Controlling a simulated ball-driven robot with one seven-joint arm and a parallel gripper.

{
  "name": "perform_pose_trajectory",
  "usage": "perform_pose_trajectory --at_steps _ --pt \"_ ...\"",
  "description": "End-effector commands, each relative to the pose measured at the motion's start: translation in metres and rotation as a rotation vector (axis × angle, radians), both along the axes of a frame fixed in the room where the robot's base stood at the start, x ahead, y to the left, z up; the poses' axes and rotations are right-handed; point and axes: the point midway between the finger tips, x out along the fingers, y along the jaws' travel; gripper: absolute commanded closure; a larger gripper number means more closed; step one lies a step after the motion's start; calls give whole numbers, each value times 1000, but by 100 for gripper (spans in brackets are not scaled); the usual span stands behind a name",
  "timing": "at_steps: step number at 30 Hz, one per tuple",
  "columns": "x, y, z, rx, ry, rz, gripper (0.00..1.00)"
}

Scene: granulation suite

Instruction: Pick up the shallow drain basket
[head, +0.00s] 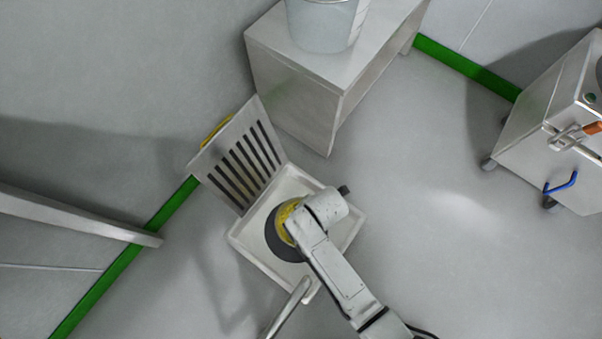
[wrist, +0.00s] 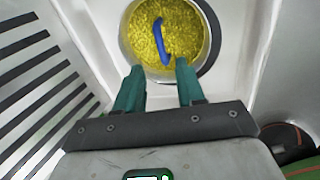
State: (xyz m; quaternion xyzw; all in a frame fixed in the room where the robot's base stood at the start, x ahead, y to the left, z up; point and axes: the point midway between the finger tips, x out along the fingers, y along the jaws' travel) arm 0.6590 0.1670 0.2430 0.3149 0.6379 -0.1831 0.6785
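The shallow drain basket (wrist: 180,32) is round, with a speckled yellow inside and a blue handle (wrist: 160,42) across it. It sits over the dark round opening of a white square basin (head: 242,240). In the head view only part of the yellow basket (head: 283,213) shows beside my arm. My gripper (wrist: 158,74) has two teal fingers, spread apart with nothing between them. Their tips overlap the near edge of the basket in the wrist view, with the handle beyond them. I cannot tell the height gap. The fingers are hidden in the head view.
A slotted grate panel (head: 240,160) leans up at the basin's far left side, with something yellow (head: 215,130) behind it. A grey bench (head: 285,60) carries a bucket (head: 325,20). A wheeled metal cabinet (head: 550,125) stands at right. The floor between is clear.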

Motion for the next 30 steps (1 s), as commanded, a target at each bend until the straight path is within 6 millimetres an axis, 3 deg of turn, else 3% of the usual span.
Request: perform_pose_trajectory --at_steps 12,22,30 --pt "6 12 -58 -8 -11 63 62" --pt "8 14 -73 -7 -10 62 62" --pt "10 19 -105 -7 -10 60 62"
